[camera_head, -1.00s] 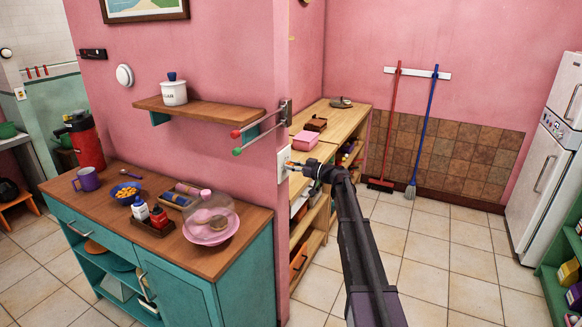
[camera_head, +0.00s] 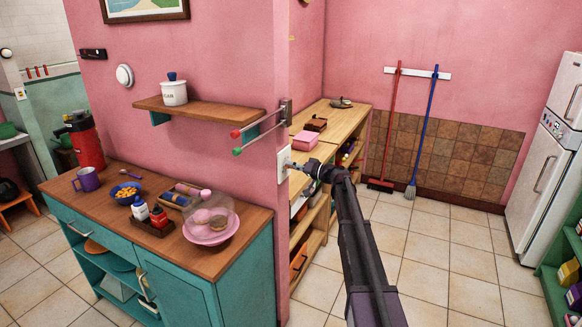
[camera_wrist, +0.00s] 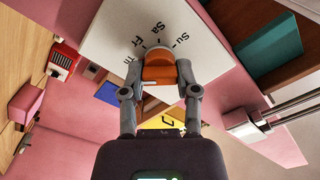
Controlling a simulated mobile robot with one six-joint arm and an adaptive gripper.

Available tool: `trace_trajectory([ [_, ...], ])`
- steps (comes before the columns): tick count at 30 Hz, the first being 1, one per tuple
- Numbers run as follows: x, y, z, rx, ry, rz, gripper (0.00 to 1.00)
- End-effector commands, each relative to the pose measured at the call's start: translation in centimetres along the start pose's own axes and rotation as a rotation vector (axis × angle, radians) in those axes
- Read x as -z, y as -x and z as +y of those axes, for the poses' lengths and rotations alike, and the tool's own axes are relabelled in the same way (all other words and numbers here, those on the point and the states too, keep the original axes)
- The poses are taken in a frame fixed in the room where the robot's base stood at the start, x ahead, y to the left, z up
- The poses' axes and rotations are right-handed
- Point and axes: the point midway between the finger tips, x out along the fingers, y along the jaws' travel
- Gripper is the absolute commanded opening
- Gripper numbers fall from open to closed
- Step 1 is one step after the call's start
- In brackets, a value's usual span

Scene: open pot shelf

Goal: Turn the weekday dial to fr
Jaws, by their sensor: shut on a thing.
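The weekday dial is an orange-brown knob (camera_wrist: 160,68) on a white plate (camera_wrist: 112,32), seen close in the wrist view. The printed labels Th, Fr, Sa and Su run round the knob's upper side; other labels are hidden. I cannot make out a pointer mark on the knob. My gripper (camera_wrist: 160,82) is shut on the knob, one finger on each side. In the head view the white plate (camera_head: 283,160) is on the end of the pink wall, with my gripper (camera_head: 292,166) against it; the knob is hidden there.
A metal rack with red- and green-tipped rods (camera_head: 262,130) sticks out just above the plate. A teal cabinet (camera_head: 190,285) with a glass dome (camera_head: 212,212) stands to the left. A wooden shelf unit (camera_head: 335,125) is behind my gripper. The tiled floor at right is open.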

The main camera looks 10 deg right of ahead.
Motion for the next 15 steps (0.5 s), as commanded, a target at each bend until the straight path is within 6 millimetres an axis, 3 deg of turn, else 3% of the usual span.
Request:
trace_trajectory([
  [15, 0.24, -0.02, 0.27, -0.001, -0.488, 0.007, 0.0],
])
